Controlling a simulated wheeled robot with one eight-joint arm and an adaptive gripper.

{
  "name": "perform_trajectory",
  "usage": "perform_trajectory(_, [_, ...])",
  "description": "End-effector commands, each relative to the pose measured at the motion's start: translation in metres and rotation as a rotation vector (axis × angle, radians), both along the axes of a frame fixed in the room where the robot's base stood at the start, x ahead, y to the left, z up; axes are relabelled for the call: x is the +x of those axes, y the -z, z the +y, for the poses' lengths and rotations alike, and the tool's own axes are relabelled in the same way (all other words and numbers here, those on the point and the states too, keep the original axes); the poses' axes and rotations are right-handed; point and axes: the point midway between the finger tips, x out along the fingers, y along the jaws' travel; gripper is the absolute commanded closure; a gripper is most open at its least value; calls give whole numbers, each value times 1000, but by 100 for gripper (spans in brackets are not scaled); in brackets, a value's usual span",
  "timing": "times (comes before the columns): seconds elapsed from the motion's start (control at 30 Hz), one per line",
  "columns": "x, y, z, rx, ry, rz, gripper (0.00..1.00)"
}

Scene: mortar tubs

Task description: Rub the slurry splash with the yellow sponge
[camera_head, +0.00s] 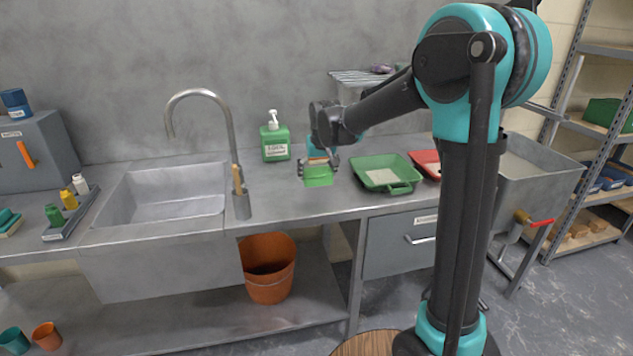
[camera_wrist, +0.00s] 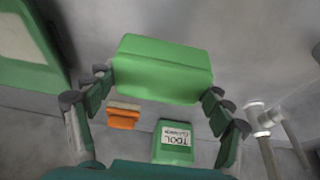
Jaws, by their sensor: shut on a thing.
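My gripper (camera_head: 318,167) is shut on a green block (camera_head: 318,178), over the counter right of the soap bottle. In the wrist view the green block (camera_wrist: 163,70) lies between both fingers of my gripper (camera_wrist: 160,88). Whether it touches the counter is unclear. I see no yellow sponge; the held block looks green. I cannot make out a slurry splash on the counter; part of the surface is hidden behind the block and my arm. A small orange and beige item (camera_wrist: 123,118) shows beyond the block in the wrist view.
A green soap bottle (camera_head: 276,143) stands left of my gripper, and a green tray (camera_head: 388,160) with a pale patch lies to its right. A red tray (camera_head: 427,158) is partly behind my arm. A sink (camera_head: 165,192) with a tall tap (camera_head: 232,130) is at left.

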Motion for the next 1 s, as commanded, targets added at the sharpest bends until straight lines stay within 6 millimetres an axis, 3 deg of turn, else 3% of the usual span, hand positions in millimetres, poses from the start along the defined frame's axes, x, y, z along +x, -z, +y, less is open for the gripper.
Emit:
perform_trajectory(0.33, [8,-26,-3,-1,1,0,51])
perform_trajectory(1.0, [8,-27,-3,0,2,0,51])
